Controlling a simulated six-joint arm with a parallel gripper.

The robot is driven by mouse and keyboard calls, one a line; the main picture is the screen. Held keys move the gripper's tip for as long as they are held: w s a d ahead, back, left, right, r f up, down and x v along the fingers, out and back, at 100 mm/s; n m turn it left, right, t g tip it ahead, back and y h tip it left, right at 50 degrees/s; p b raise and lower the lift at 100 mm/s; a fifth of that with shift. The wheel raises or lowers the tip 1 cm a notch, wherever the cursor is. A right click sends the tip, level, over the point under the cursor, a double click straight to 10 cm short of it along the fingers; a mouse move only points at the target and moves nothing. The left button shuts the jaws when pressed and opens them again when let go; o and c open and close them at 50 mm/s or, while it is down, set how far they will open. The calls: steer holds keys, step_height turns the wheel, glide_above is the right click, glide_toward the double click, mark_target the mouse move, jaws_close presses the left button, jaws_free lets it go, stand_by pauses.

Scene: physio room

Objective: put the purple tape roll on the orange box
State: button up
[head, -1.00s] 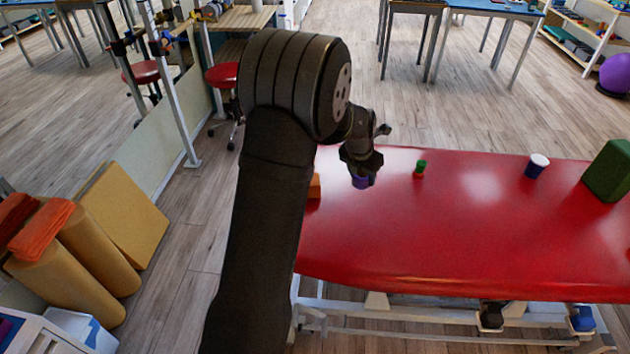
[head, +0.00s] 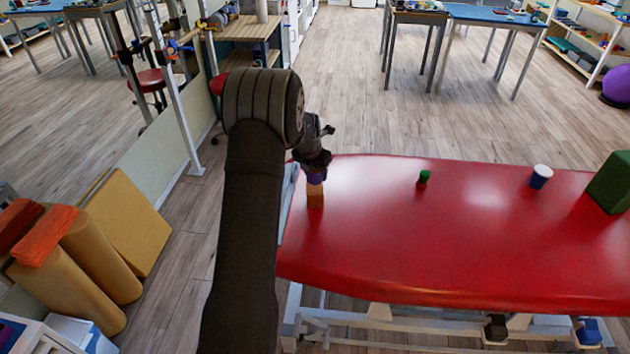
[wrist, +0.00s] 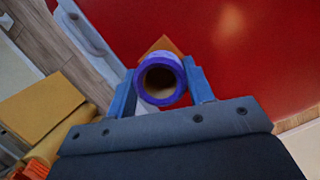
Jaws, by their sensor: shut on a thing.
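The purple tape roll (head: 316,177) is held by my gripper (head: 315,172) directly above the orange box (head: 315,195). In the wrist view, the roll (wrist: 160,65) shows as a purple ring between the two blue fingers of my gripper (wrist: 160,84), which are shut on it. A corner of the orange box (wrist: 161,44) shows just past the roll; the rest of it is hidden. The orange box stands at the left end of the red table. In the head view, the roll's underside looks close to the box top; I cannot tell whether they touch.
The red table (head: 440,235) is clear in the middle. A small green object (head: 424,177), a blue and white cup (head: 540,176) and a green block (head: 611,183) stand to the right. Yellow rolls and a yellow slab (head: 127,222) are on the floor at left.

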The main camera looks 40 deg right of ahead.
mark_target(315, 181)
steer(key=shift+f, duration=1.95)
steer(key=shift+f, duration=0.15)
steer(key=o, duration=1)
steer(key=shift+c, duration=0.2)
steer(key=v, duration=1.2)
steer(key=shift+s, duration=0.1)
